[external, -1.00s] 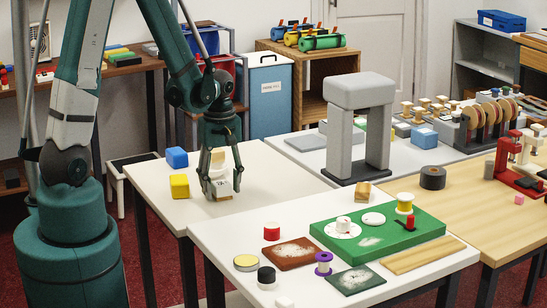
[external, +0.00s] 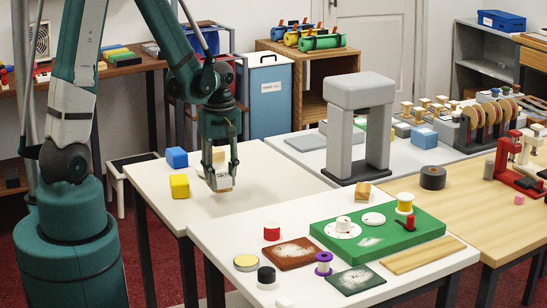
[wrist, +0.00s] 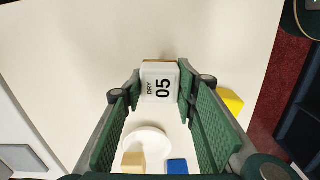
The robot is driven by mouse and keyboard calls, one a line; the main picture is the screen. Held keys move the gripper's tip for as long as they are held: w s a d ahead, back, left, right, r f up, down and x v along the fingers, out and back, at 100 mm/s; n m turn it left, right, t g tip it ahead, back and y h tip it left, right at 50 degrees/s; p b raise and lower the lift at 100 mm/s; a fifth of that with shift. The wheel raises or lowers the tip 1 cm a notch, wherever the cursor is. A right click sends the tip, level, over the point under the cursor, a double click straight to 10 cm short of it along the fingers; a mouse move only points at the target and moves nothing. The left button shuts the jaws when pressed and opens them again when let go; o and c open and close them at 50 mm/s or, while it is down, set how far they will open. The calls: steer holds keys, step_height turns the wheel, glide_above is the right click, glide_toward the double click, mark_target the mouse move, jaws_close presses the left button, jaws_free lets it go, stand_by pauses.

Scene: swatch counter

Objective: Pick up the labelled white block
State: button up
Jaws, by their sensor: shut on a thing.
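The white block (wrist: 160,84) carries the black label "DRY 05" and has a tan edge on its far side in the wrist view. My gripper (wrist: 159,88) is shut on it, with one finger on each side near the tips. In the external view, the block (external: 221,181) hangs between the fingertips of my gripper (external: 220,177), just above the white table (external: 270,180). The fingers partly cover it there.
A yellow block (external: 180,186) and a blue block (external: 177,157) stand to the left on the table. A white round piece (wrist: 148,138) and a tan block (wrist: 133,160) show between my fingers in the wrist view. The table's right part is clear.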

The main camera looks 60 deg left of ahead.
mark_target(222, 175)
steer(key=shift+r+p, duration=0.75)
steer(key=shift+r, duration=3.05)
steer(key=shift+w, duration=0.1)
